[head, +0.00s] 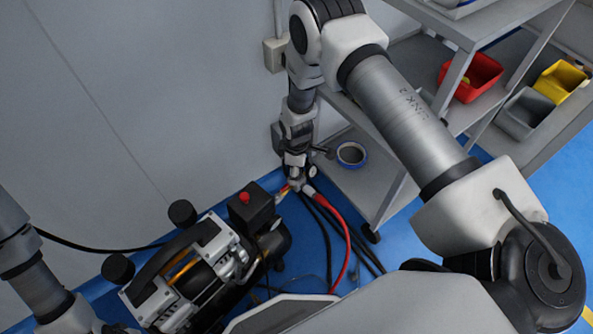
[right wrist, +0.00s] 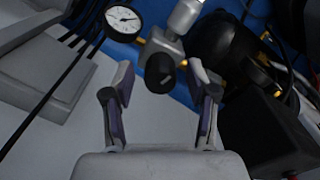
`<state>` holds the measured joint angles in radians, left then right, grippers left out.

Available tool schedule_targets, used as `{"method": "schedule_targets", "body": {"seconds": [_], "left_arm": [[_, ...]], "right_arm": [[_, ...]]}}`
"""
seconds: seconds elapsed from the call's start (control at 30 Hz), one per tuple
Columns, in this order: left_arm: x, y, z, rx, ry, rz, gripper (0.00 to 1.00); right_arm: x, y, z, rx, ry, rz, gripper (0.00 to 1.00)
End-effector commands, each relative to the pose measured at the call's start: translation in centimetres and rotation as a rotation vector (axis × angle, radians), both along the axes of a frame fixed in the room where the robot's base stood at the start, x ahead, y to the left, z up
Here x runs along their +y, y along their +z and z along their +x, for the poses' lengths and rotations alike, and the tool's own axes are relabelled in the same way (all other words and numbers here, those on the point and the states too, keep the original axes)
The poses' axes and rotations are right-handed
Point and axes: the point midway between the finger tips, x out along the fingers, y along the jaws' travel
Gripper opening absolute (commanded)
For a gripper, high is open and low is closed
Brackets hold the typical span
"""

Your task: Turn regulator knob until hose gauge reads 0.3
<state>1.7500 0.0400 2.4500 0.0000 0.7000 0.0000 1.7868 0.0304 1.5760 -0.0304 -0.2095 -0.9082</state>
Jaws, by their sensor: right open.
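In the right wrist view the black regulator knob (right wrist: 160,72) sits on a grey regulator body with brass fittings. The white round gauge (right wrist: 123,19) is to its upper left; its reading is too small to tell. My right gripper (right wrist: 162,80) is open, with one finger on each side of the knob and a gap showing on both sides. In the head view my right gripper (head: 295,183) reaches down beside the compressor (head: 195,270) and hides most of the regulator. My left gripper is outside the head view; only part of that arm shows at lower left.
A red hose (head: 345,235) and black cables (head: 322,225) run over the blue floor right of the compressor. A grey shelf cart (head: 375,180) stands close to my right arm, with red (head: 470,78) and yellow (head: 560,80) bins behind. A wall is at left.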

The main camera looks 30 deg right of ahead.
Motion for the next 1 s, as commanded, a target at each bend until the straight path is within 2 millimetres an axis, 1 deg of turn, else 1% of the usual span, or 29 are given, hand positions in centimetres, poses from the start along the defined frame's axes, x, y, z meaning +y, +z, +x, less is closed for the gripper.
{"method": "schedule_targets", "body": {"seconds": [0.07,0.17,0.2,0.23,0.67,0.87,1.0], "left_arm": [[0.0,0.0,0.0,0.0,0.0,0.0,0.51],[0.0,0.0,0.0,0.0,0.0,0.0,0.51],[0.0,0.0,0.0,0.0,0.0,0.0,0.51],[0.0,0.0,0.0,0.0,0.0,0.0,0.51],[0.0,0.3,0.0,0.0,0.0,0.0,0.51],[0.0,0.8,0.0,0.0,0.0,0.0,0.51],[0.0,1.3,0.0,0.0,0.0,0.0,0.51]], "right_arm": [[0.0,0.0,0.0,0.0,0.0,0.0,0.58],[0.0,0.0,0.0,0.0,0.0,0.0,0.26],[0.0,0.1,0.0,0.0,0.0,0.0,0.12],[0.0,0.0,0.0,0.0,0.0,0.0,0.01],[0.0,0.1,0.0,0.001,-0.036,0.001,0.0],[0.0,0.2,-0.1,0.001,-0.128,0.0,0.0],[0.0,0.2,-0.1,0.001,-0.232,0.0,0.0]]}}
